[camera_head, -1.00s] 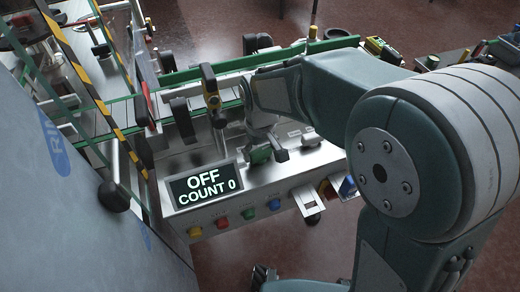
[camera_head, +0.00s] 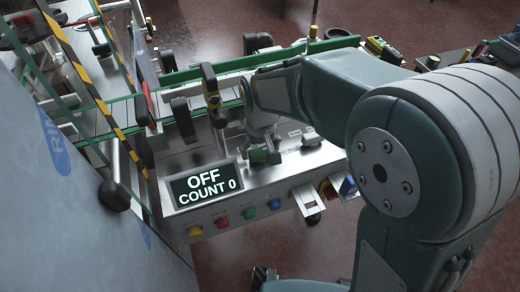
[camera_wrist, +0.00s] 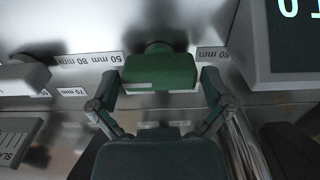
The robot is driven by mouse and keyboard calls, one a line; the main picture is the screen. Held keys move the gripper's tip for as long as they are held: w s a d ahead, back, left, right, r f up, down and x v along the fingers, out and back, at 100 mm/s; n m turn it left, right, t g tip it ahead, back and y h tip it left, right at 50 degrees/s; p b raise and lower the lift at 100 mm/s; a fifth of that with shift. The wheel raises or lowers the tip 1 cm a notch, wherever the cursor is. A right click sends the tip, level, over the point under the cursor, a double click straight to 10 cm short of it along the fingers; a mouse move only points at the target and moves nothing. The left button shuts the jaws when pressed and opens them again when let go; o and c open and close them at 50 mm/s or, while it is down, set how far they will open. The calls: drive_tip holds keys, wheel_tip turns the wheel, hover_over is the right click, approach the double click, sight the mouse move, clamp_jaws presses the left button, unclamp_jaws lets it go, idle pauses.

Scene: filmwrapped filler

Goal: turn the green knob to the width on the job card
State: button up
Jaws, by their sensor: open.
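The green knob (camera_wrist: 160,72) is a blocky green grip at the centre of the wrist view, on a light metal panel. My gripper (camera_wrist: 159,92) is open, with one finger on each side of the knob's near part; I cannot tell whether they touch it. In the head view the knob (camera_head: 258,156) is small beside my gripper. I cannot make out the job card.
The display (camera_head: 205,184) reads "OFF COUNT 0". Below it are red (camera_head: 222,222), yellow, green and blue buttons. A grey knob (camera_wrist: 22,76) sits to the left in the wrist view. Green guide rails and a striped yellow-black bar (camera_head: 90,85) stand beyond.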

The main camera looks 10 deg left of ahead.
sight(260, 150)
wheel_tip(260, 150, up, 12)
idle(0.5)
idle(0.3)
